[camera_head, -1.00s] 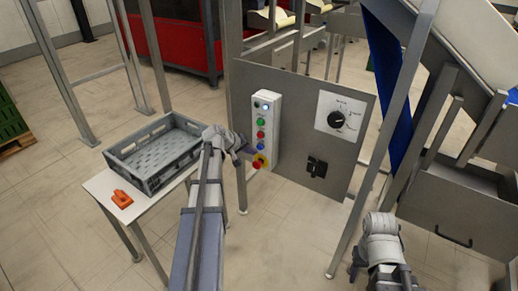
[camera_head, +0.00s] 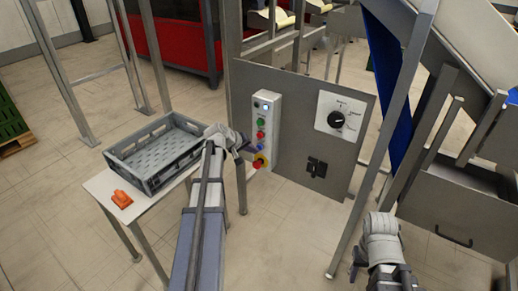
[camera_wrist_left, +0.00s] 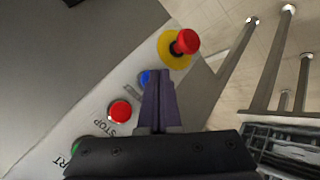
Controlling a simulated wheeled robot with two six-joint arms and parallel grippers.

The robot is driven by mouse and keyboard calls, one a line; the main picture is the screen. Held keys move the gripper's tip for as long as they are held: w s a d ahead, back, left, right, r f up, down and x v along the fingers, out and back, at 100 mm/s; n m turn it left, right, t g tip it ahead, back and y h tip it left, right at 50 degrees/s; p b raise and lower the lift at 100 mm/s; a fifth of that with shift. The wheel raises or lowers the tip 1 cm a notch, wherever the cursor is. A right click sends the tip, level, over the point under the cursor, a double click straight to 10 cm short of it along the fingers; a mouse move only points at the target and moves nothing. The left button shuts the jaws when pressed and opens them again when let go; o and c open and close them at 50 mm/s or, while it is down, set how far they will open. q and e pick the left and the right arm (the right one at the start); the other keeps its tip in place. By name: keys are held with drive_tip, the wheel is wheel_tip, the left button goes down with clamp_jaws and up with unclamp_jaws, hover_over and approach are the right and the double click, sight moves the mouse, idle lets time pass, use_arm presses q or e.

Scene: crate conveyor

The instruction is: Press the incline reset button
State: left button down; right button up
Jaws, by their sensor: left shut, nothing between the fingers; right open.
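The control box (camera_head: 266,108) is a narrow upright light panel with a column of buttons. The blue button (camera_head: 262,146) sits below a red one (camera_head: 261,135) and above a red mushroom knob on a yellow base (camera_head: 259,162). My left gripper (camera_head: 252,150) is shut and empty, close to the lower part of the box. In the left wrist view its closed fingers (camera_wrist_left: 160,78) lie right beside the blue button (camera_wrist_left: 145,78) and partly cover it; I cannot tell whether they touch. My right gripper (camera_head: 356,264) is open and empty at the lower right.
A grey crate (camera_head: 122,165) stands on a small white table (camera_head: 97,186) at the left, with an orange object (camera_head: 122,200) in front of it. A rotary dial (camera_head: 336,119) and a black switch (camera_head: 316,168) are on the grey panel. A metal post (camera_head: 375,165) rises near my right gripper.

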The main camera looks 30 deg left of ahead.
use_arm(q)
drive_tip(key=shift+w, duration=0.45)
idle(0.4)
drive_tip(key=shift+s, duration=0.85)
drive_tip(key=s, duration=0.5)
drive_tip(key=shift+a, duration=0.25)
idle(0.9)
